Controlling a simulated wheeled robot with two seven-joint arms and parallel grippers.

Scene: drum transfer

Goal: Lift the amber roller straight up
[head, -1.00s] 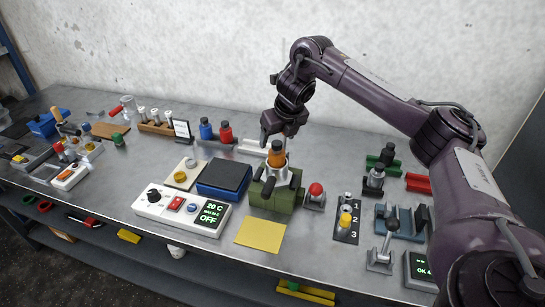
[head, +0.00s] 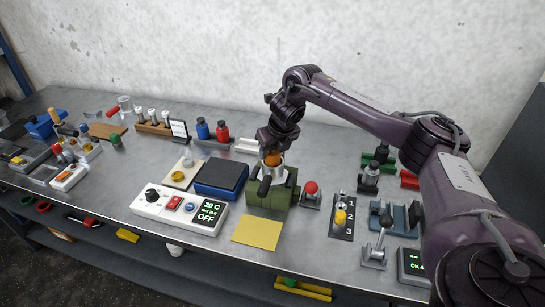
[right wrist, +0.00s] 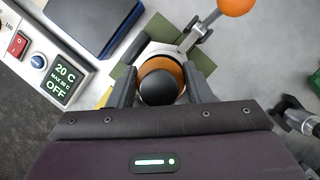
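The amber roller (head: 272,161), a short orange cylinder with a dark round cap, stands upright in a pale holder on a green block (head: 268,198). My right gripper (head: 271,155) points down over it and hides its upper part in the head view. In the right wrist view the roller (right wrist: 162,68) sits between the two dark fingers (right wrist: 160,82), one on each side. The fingers look spread, with little room beside the roller; I cannot see a clear grip. My left gripper is out of view.
A red knob (head: 311,187) stands close right of the green block, and a dark blue pad (head: 221,176) lies to its left. A white control panel (head: 180,207) and a yellow sheet (head: 257,232) lie in front. Another orange ball-ended lever (right wrist: 236,6) shows in the wrist view.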

